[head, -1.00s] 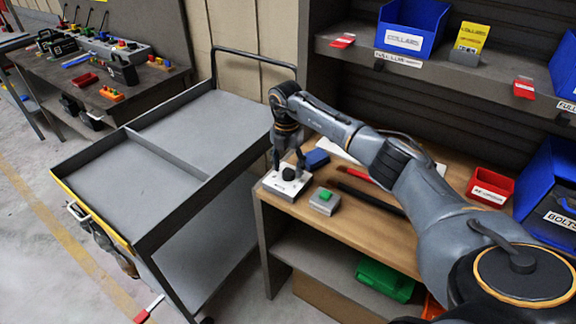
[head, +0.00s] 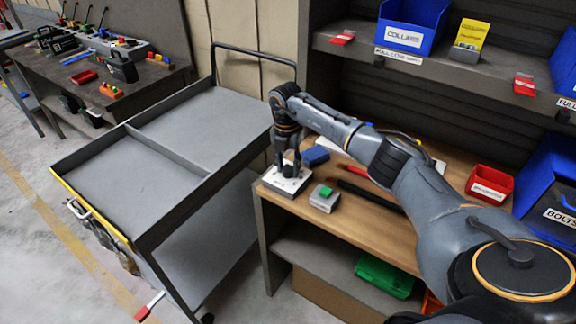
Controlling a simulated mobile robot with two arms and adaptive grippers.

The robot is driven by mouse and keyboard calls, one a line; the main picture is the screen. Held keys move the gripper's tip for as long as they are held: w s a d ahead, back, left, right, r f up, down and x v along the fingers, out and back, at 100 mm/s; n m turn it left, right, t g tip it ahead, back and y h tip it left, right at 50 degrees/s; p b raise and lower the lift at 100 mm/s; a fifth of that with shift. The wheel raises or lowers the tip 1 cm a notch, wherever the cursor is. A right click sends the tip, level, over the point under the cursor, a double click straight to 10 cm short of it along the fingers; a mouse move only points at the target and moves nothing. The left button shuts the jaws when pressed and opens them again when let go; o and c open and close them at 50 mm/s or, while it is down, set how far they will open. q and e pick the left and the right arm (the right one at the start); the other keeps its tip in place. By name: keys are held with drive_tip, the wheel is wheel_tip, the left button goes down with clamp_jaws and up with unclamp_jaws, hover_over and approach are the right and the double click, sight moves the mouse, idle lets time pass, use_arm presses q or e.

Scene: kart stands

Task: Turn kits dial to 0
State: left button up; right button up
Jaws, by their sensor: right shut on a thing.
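The kits dial is a black knob (head: 288,171) on a white box (head: 283,186) with dark lettering on its front. The box sits at the left front corner of the wooden workbench (head: 335,222). My right gripper (head: 288,168) points down over the box and is shut on the dial. Its fingers hide most of the knob, and I cannot read the dial's setting. My left gripper is not in view.
A grey box with a green button (head: 324,198) stands just right of the dial box. A blue block (head: 315,156) lies behind. A grey cart (head: 205,122) stands left of the bench. Red bin (head: 489,186) and blue bins (head: 410,25) are at right and above.

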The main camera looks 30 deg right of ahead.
drive_tip(key=n+b, duration=0.2)
drive_tip(key=n, duration=0.3)
drive_tip(key=shift+n, duration=0.4)
drive_tip(key=n+b, duration=0.2)
drive_tip(key=n, duration=0.4)
drive_tip(key=n+b, duration=0.2)
drive_tip(key=n, duration=0.4)
drive_tip(key=shift+n, duration=0.3)
drive_tip(key=n, duration=0.5)
drive_tip(key=shift+b, duration=0.4)
drive_tip(key=shift+n+t, duration=0.3)
drive_tip(key=o, duration=1.2)
drive_tip(key=shift+c, duration=0.2)
